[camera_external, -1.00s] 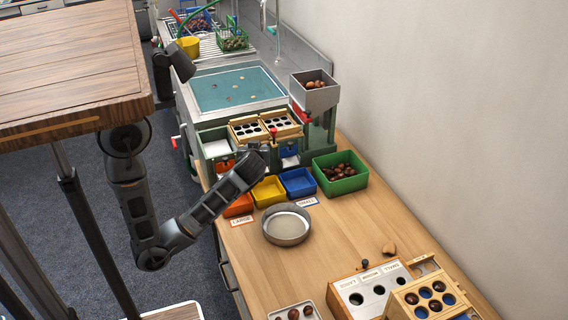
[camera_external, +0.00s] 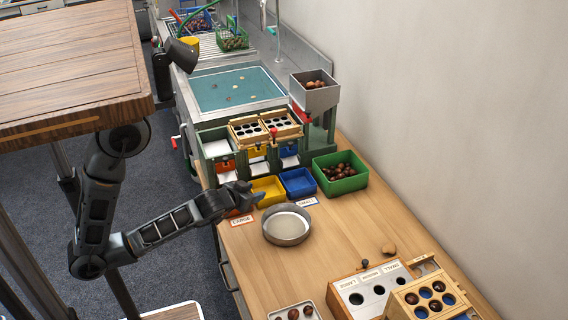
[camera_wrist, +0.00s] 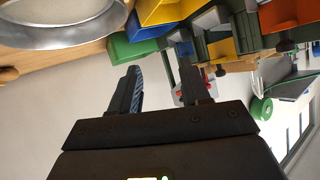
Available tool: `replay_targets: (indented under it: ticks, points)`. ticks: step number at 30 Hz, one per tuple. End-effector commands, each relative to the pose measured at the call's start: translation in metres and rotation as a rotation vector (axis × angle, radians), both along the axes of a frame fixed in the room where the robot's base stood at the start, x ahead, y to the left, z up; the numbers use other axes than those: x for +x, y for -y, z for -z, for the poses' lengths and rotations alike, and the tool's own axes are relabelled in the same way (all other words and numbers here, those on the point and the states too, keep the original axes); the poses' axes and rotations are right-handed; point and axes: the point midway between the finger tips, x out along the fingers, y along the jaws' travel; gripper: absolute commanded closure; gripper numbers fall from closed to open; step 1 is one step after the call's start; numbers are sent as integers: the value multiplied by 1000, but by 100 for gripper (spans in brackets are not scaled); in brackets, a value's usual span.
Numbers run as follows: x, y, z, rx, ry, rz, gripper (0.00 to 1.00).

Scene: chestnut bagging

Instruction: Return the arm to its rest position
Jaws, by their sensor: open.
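My arm reaches from the left, low beside the bench, in the external view. My gripper (camera_external: 240,196) is at the bench's left edge, in front of the orange bin and left of the round metal pan (camera_external: 286,224). In the wrist view my gripper (camera_wrist: 160,78) has its two dark fingers apart with nothing between them. The metal pan also shows at the top left of the wrist view (camera_wrist: 60,36). The orange bin is partly hidden behind my gripper.
A yellow bin (camera_external: 268,190), a blue bin (camera_external: 298,182) and a green bin of chestnuts (camera_external: 340,173) stand behind the pan. A wooden box with holes (camera_external: 372,287) is at the front. A wooden tabletop (camera_external: 70,60) is at upper left. Open floor lies left of the bench.

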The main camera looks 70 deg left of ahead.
Motion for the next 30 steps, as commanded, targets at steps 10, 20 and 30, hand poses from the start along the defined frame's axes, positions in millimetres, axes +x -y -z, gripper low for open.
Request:
replay_targets:
  ticks: [10,20,30]
  points:
    - [-97,83,13,-55,40,403,54]
    - [-181,114,-35,-85,180,542,54]
    - [-200,114,-41,-80,230,546,54]
